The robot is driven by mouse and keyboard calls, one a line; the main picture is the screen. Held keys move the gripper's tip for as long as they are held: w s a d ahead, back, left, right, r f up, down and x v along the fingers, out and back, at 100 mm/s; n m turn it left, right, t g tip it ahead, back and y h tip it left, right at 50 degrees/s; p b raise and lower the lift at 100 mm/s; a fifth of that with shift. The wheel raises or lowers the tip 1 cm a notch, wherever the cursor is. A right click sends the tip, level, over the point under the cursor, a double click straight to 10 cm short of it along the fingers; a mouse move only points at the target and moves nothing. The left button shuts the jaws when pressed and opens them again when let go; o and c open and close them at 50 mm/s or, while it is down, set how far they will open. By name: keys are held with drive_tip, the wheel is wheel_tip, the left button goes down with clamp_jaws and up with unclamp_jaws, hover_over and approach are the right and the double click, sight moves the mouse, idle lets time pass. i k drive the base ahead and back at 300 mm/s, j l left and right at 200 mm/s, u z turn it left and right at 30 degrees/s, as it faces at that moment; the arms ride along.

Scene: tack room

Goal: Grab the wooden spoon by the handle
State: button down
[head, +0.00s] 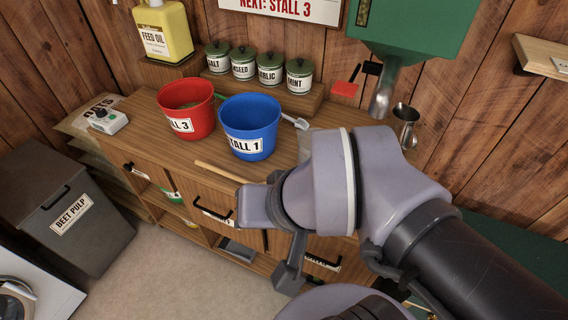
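A thin, pale wooden stick, which looks like the wooden spoon's handle (216,171), lies near the front edge of the wooden counter, in front of the blue bucket. Its right end runs toward my arm, and I cannot see a spoon bowl. My gripper (289,274) shows only in part below my wrist, in front of the counter's drawers. It is to the right of the stick and apart from it. My arm links hide much of it, so I cannot tell whether its fingers are open or shut.
A red bucket (187,108) and a blue bucket (250,127) stand on the counter (150,128), with a white scoop (296,122) beside the blue one. Lidded canisters (243,65) line the shelf behind. A metal jug (405,125) is at right. A beet pulp bin (65,210) stands at left.

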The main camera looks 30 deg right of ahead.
sight(206, 166)
drive_tip(key=i+j+z, duration=0.4)
drive_tip(key=j, duration=0.25)
drive_tip(key=i+j+z, duration=0.2)
drive_tip(key=j, duration=0.15)
drive_tip(key=j+z, duration=0.2)
drive_tip(key=j, duration=0.2)
drive_tip(key=i+j+z, duration=0.2)
drive_tip(key=j, duration=0.25)
drive_tip(key=j+z, duration=0.2)
drive_tip(key=j, duration=0.2)
